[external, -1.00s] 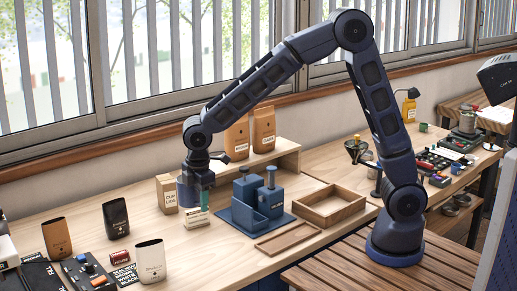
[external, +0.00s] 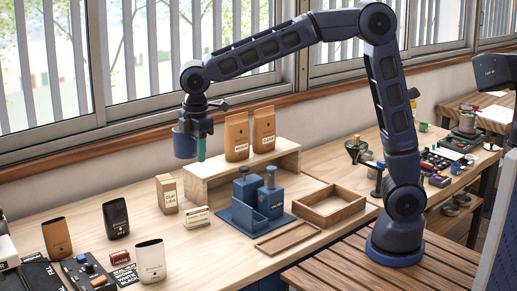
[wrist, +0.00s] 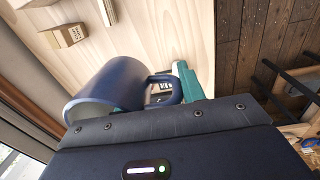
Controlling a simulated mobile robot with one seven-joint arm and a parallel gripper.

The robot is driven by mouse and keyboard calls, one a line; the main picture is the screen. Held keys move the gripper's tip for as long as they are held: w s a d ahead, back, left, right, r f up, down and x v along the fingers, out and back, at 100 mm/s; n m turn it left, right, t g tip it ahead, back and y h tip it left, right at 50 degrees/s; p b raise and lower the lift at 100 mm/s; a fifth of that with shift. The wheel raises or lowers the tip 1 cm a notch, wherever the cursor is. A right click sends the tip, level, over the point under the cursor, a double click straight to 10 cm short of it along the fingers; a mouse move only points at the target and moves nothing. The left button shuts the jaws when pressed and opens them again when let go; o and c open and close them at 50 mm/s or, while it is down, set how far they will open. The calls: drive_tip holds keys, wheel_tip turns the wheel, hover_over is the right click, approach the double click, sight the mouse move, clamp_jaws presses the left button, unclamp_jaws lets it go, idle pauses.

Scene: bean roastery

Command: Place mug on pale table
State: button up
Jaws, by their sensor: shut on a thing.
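A dark blue mug (external: 185,143) hangs from my gripper (external: 200,140), raised well above the pale wooden table (external: 100,197). My gripper is shut on the mug's handle side, with a teal finger showing beside it. In the wrist view, the mug (wrist: 100,90) lies across the middle with its handle against the teal finger (wrist: 188,82). The pale table (wrist: 165,30) shows below it.
A small kraft box (external: 166,195) and a label block (external: 196,217) stand below the mug. A low wooden shelf (external: 215,182) bears two kraft bags. A blue stand (external: 257,203), a wooden tray (external: 330,207) and several coffee bags stand nearby. The table's middle front is clear.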

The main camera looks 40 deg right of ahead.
wheel_tip(320, 180, up, 6)
drive_tip(key=w+d+m, duration=0.2)
drive_tip(key=w+d, duration=0.4)
drive_tip(key=w, duration=0.3)
drive_tip(key=w+d+m, duration=0.2)
drive_tip(key=w+d, duration=0.4)
drive_tip(key=w, duration=0.3)
drive_tip(key=w+d+m, duration=0.3)
drive_tip(key=w+d, duration=0.5)
drive_tip(key=d, duration=0.5)
drive_tip(key=w+d+m, duration=0.2)
drive_tip(key=w+d, duration=0.6)
drive_tip(key=d, duration=0.4)
drive_tip(key=m, duration=0.9)
hover_over(327, 176)
wheel_tip(327, 176, down, 30)
drive_tip(key=shift+g, duration=0.3)
wheel_tip(327, 176, down, 20)
drive_tip(key=shift+a+f, duration=0.15)
drive_tip(key=shift+f, duration=0.15)
